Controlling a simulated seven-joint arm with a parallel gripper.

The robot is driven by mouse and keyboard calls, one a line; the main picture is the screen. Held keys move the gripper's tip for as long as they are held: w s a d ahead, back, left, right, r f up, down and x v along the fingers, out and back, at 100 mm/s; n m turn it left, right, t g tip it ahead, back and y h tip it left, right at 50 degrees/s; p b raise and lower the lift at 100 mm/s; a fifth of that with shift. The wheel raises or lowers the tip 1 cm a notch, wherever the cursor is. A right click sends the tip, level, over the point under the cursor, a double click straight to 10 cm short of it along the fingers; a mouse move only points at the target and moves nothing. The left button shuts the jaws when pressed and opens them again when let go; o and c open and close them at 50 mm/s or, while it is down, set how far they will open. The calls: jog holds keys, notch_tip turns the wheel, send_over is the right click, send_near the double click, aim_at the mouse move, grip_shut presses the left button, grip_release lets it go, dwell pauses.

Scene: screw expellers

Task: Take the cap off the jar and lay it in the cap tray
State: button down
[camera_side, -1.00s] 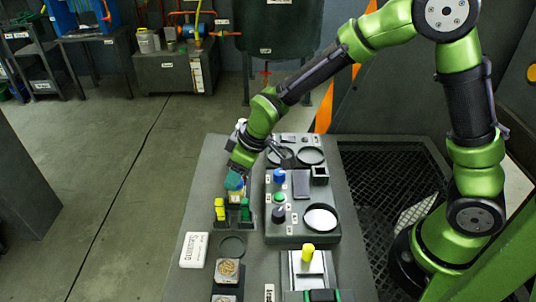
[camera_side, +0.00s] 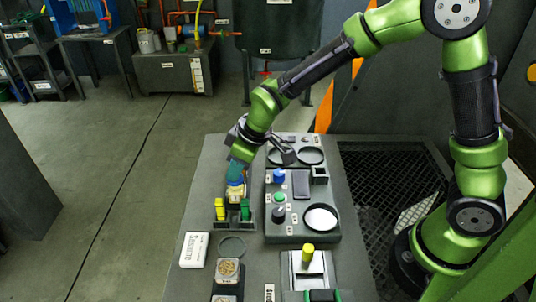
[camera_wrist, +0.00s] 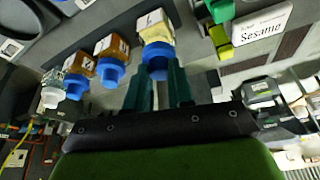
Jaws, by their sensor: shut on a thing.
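My gripper (camera_wrist: 159,76) is shut on the blue cap (camera_wrist: 157,57) of a jar with pale yellow contents (camera_wrist: 156,27) in the wrist view. One dark green finger is on each side of the cap. The cap and the jar body show together, with no clear gap between them. In the side view my gripper (camera_side: 236,172) points down over the left part of the bench, and the pale jar (camera_side: 236,194) shows just below it. I cannot tell whether the jar touches the bench. I cannot tell which container is the cap tray.
Other blue-capped jars (camera_wrist: 109,62) stand in a row in the wrist view. A yellow block (camera_side: 220,209) and a green block (camera_side: 245,209) are close to the jar. A white Sesame box (camera_side: 194,250) and a dark ring (camera_side: 232,246) lie nearer the front. A raised panel (camera_side: 297,238) stands right.

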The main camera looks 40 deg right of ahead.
jog(key=shift+v, duration=1.2)
jog(key=s+d, duration=0.2)
jog(key=s, duration=0.5)
jog(key=s+d, duration=0.3)
jog(key=s, duration=0.4)
jog(key=w+a+n, duration=0.1)
jog(key=a, duration=0.1)
jog(key=w+a+n, duration=0.1)
jog(key=a, duration=0.1)
jog(key=w+a+n+y, duration=0.1)
jog(key=a, duration=0.1)
jog(key=shift+a+f+g, duration=0.15)
jog(key=shift+f+g, duration=0.1)
jog(key=shift+g, duration=0.15)
jog(key=w+a+r+n+g+y, duration=0.1)
jog(key=w+a+n+g, duration=0.1)
jog(key=a+n, duration=0.5)
jog(key=shift+m, duration=0.4)
jog(key=x, duration=0.3)
jog(key=d+x, duration=0.1)
jog(key=x, duration=0.5)
jog(key=shift+s+d+f, duration=0.25)
jog(key=shift+s+f, duration=0.05)
jog(key=shift+f, duration=0.1)
